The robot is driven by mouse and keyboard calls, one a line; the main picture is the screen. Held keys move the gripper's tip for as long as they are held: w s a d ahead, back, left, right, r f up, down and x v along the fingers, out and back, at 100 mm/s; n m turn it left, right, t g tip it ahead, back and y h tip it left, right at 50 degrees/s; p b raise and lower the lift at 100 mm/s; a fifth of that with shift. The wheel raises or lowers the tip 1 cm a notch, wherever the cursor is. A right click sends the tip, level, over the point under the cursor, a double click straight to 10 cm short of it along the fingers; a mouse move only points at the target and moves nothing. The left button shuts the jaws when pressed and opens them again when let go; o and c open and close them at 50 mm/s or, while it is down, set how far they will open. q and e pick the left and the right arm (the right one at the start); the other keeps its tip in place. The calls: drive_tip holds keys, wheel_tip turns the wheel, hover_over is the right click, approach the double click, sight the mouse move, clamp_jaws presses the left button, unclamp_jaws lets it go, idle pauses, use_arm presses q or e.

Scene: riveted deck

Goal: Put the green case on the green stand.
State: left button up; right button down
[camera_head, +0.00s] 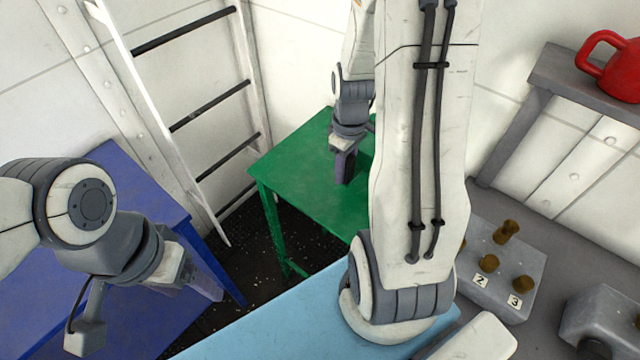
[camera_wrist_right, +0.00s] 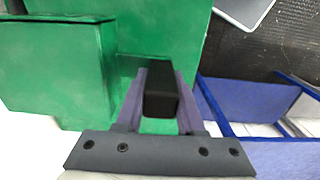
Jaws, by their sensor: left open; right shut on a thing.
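The green stand (camera_head: 312,190) is a green table in the back corner, partly hidden by my right arm. My right gripper (camera_head: 345,168) points down at its top. In the right wrist view my right gripper (camera_wrist_right: 160,92) is shut on a black grip-like piece, with green close around and below it. I take this as part of the green case (camera_wrist_right: 136,66); its outline blends into the green behind. A larger green box shape (camera_wrist_right: 55,70) stands to the left; I cannot tell whether it is separate. My left gripper (camera_head: 205,282) is open and empty above the blue table.
The blue table (camera_head: 120,325) is at left, with a ladder (camera_head: 190,120) behind it. A light blue surface (camera_head: 270,335) lies in front. A grey box with brown knobs (camera_head: 490,265) sits at right, below a shelf with a red jug (camera_head: 612,65). Dark floor (camera_head: 235,245) shows between the tables.

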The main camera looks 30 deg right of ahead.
drive_tip(key=w+a+f, duration=0.1)
drive_tip(key=a, duration=0.1)
drive_tip(key=w+a+f, duration=0.1)
drive_tip(key=a, duration=0.1)
drive_tip(key=w+a+f, duration=0.1)
drive_tip(key=a+f, duration=0.1)
drive_tip(key=shift+w+p, duration=0.1)
drive_tip(key=shift+p, duration=0.3)
drive_tip(key=shift+f+p, duration=0.3)
drive_tip(key=shift+f, duration=1.8)
drive_tip(key=c, duration=0.5)
unclamp_jaws()
drive_tip(key=shift+f, duration=0.1)
